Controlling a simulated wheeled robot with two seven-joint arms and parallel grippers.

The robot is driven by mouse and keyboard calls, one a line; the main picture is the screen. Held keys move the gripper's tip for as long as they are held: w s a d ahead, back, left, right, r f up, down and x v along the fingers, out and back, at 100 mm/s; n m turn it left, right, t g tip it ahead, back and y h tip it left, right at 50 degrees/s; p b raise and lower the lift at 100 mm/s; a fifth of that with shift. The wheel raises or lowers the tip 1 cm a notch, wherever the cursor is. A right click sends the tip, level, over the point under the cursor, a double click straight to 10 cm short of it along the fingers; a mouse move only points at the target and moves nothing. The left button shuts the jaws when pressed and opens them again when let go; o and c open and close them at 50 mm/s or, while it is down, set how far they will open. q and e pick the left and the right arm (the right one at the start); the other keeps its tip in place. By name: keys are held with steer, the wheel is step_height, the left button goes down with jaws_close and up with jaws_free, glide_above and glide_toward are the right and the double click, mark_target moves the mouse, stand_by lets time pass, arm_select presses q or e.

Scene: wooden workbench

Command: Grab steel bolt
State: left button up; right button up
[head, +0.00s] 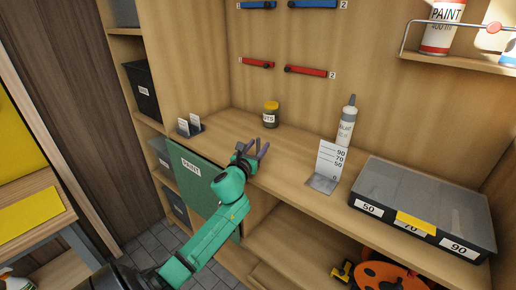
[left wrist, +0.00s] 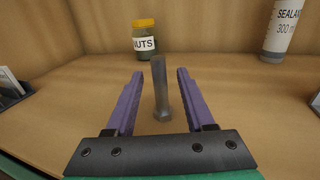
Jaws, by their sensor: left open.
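The steel bolt (left wrist: 159,88) shows in the left wrist view as a grey shaft standing upright on its hex head on the wooden workbench. It appears between the two purple fingers of my left gripper (left wrist: 160,74), with a gap on each side. My left gripper is open and holds nothing. In the head view my left gripper (head: 254,152) is over the bench's front part, and I cannot make out the bolt clearly there. My right gripper is not in view.
A jar labelled NUTS (head: 271,114) stands behind the gripper, with a sealant tube (head: 346,122) to its right. A numbered card stand (head: 325,166) and a compartment case (head: 425,205) are farther right. A small card holder (head: 189,127) is left. The bench (head: 294,150) is clear between.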

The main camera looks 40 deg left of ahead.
arm_select(q)
steer(key=shift+w+f, duration=0.15)
steer(key=shift+w, duration=0.2)
steer(key=shift+s, duration=0.15)
steer(key=c, duration=0.6)
jaws_close()
steer(key=shift+r, duration=0.2)
